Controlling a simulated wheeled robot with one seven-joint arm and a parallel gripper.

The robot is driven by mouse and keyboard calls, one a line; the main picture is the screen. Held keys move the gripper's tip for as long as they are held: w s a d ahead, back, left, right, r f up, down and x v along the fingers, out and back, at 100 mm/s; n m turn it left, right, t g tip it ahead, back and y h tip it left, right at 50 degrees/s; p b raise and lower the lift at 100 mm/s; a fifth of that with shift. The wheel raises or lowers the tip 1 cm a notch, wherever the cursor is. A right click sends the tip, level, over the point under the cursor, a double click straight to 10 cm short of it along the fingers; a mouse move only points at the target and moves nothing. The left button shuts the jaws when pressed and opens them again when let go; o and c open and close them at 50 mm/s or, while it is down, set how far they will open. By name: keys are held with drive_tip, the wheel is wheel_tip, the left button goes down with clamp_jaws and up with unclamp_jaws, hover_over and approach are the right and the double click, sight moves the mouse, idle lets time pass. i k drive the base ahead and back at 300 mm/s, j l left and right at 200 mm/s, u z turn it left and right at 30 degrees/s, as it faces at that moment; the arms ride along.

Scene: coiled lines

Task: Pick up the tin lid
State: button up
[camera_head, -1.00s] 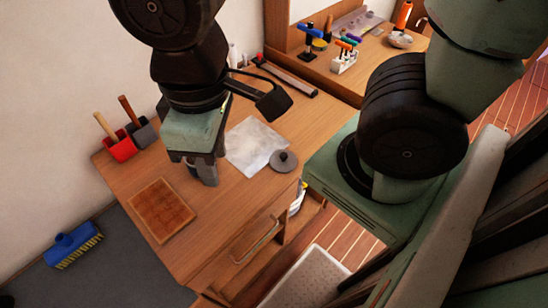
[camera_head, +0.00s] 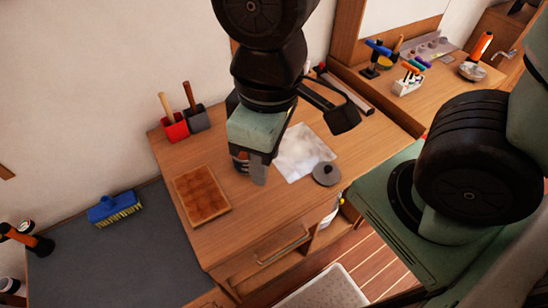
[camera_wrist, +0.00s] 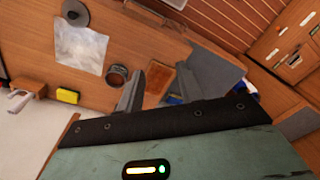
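The tin lid (camera_head: 326,173) is a grey disc with a small knob. It lies on the wooden desk beside the right corner of a pale sheet (camera_head: 303,152). In the wrist view the lid (camera_wrist: 75,12) is at the top left, partly cut by the frame edge. My gripper (camera_head: 250,170) points down over the desk, to the left of the sheet and apart from the lid. In the wrist view its two fingers (camera_wrist: 167,65) stand well apart with nothing between them. A dark round tin (camera_wrist: 117,74) stands near the left finger; my gripper mostly hides it in the head view.
A brown tiled board (camera_head: 202,194) lies at the desk's front left. Red (camera_head: 175,127) and grey (camera_head: 197,118) holders with wooden handles stand at the back left. A blue brush (camera_head: 114,207) lies on a lower dark surface.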

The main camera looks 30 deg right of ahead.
sight(327, 174)
drive_tip(key=j+z, duration=0.25)
drive_tip(key=z, duration=0.15)
drive_tip(key=j+z, duration=0.2)
drive_tip(key=z, duration=0.15)
drive_tip(key=k+j+z, duration=0.15)
drive_tip(key=z, duration=0.25)
